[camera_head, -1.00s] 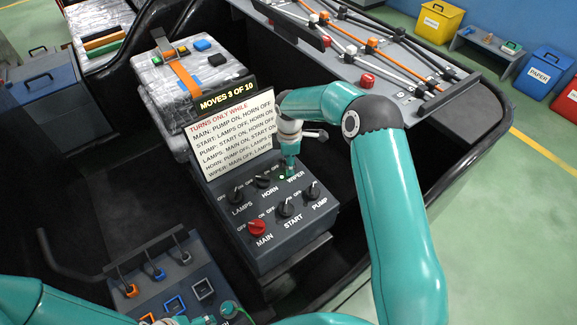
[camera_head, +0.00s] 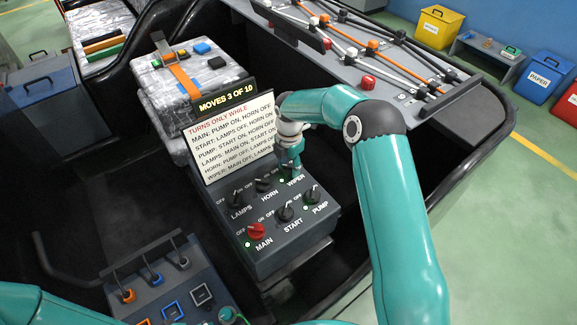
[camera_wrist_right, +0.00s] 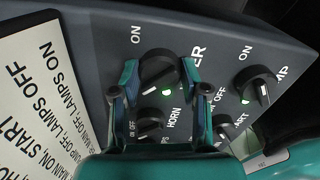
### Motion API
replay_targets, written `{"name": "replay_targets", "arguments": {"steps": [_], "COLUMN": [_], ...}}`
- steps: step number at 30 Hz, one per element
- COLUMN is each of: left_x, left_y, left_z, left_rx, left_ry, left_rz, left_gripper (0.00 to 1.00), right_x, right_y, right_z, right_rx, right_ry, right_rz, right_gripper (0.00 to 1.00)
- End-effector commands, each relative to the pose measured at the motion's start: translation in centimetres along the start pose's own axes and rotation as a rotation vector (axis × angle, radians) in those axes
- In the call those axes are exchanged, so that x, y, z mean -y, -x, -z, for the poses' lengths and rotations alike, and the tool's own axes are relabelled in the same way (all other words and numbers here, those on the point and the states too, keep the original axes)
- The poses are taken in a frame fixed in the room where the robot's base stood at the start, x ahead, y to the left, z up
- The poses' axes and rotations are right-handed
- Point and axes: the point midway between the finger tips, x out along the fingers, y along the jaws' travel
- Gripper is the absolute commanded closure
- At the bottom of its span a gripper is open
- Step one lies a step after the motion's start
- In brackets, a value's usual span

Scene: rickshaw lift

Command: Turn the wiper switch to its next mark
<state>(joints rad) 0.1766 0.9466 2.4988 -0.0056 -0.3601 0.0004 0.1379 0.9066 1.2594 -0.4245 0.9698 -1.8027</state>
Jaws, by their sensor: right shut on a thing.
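The wiper switch (camera_head: 288,173) is a black knob at the back right of the dark switch box (camera_head: 262,262). It shows large in the right wrist view (camera_wrist_right: 160,68), with a green light just beside it. My right gripper (camera_wrist_right: 161,78) has one finger on each side of this knob and is shut on it. In the head view the gripper (camera_head: 294,165) comes down over the wiper knob and partly hides it. The knob's exact mark is hard to read.
Close by are the lamps (camera_head: 235,200), horn (camera_head: 263,185), start (camera_head: 285,213) and pump (camera_head: 312,195) knobs and the red main knob (camera_head: 256,231). A rule board (camera_head: 232,145) stands behind, under a sign (camera_head: 228,97) reading "MOVES 3 OF 10".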

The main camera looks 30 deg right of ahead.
Motion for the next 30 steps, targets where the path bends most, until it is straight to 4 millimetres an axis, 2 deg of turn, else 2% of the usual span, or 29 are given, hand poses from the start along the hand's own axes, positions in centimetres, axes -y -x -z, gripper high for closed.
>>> {"name": "replay_targets", "arguments": {"steps": [14, 15, 19, 30], "left_x": [0.0, 0.0, 0.0, -0.01], "left_y": [0.0, 0.0, 0.0, 0.04], "left_z": [0.0, 0.0, 0.0, 0.0], "left_rx": [0.0, 0.0, 0.0, 0.0], "left_ry": [0.0, 0.0, 0.0, 0.0], "left_rz": [0.0, 0.0, 0.0, 0.0], "left_gripper": [0.3, 0.3, 0.3, 0.3], "right_x": [-0.12, -0.12, -0.08, -0.01], "right_y": [0.13, 0.13, 0.11, 0.28], "right_z": [0.02, 0.01, -0.01, -0.04], "right_rx": [0.001, 0.001, 0.001, 0.001], "right_ry": [0.018, 0.018, 0.017, 0.015], "right_rz": [-0.004, -0.004, -0.003, -0.001], "right_gripper": [0.9, 0.52, 0.3, 0.3]}}
